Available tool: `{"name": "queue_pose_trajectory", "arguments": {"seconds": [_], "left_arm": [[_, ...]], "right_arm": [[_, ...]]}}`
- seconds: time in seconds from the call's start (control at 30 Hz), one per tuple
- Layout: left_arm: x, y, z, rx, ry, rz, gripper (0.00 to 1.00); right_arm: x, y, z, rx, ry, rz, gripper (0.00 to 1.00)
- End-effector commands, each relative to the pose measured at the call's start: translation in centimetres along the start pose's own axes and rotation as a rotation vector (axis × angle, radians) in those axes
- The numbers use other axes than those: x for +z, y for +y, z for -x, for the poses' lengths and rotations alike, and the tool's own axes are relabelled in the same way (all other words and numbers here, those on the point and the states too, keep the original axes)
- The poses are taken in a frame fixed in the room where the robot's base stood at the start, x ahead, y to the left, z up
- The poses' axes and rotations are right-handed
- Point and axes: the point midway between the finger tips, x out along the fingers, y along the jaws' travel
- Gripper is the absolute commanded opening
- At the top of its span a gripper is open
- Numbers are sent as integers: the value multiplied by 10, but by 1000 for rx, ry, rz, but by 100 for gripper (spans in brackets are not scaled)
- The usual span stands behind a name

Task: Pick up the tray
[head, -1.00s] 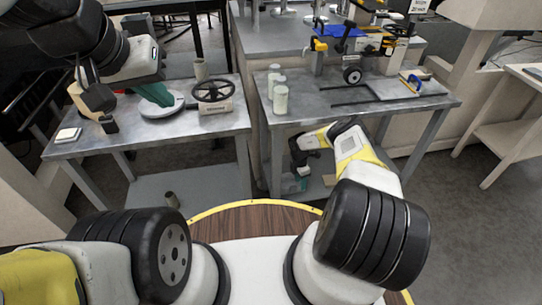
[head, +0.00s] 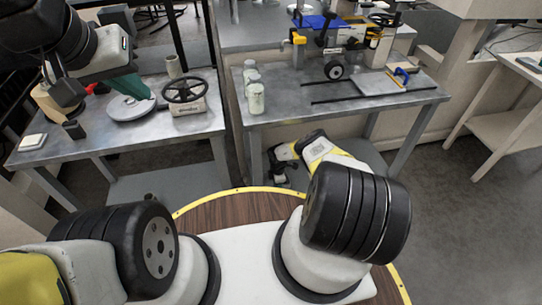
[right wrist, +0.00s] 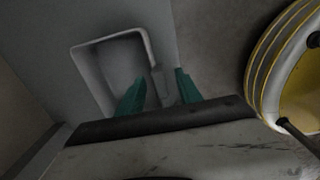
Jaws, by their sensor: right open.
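A grey tray with a pale raised rim (right wrist: 108,38) shows in the right wrist view, on a flat grey surface. My right gripper (right wrist: 161,92) is open, with two teal fingers apart near the tray's right side. The rim end lies between them in the picture; I cannot tell the depth gap or any contact. In the head view I cannot make out the tray, and my right gripper (head: 284,163) is a dark shape low beside the right table. My left gripper (head: 132,87) is above the left table over a pale round disc (head: 130,108); its opening is unclear.
The left table (head: 170,135) holds a handwheel device (head: 185,92), a cup and small blocks. The right table (head: 300,108) carries pale canisters (head: 256,98) and a machine (head: 335,42). Both have lower shelves. A yellow-white rounded body (right wrist: 290,70) shows at right in the wrist view.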

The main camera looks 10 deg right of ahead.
Motion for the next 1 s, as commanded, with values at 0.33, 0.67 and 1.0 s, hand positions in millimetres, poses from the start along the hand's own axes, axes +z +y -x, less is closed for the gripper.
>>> {"name": "queue_pose_trajectory", "arguments": {"seconds": [0.33, 0.67, 1.0], "left_arm": [[0, 0, 0, 0, 0, 0, 0], [0, 0, 0, 0, 0, 0, 0], [0, 0, 0, 0, 0, 0, 0]], "right_arm": [[0, 0, 0, 0, 0, 1, 10], [0, 0, 0, 0, -1, 1, 0], [6, 4, 8, 1, 0, 3, 0]]}}
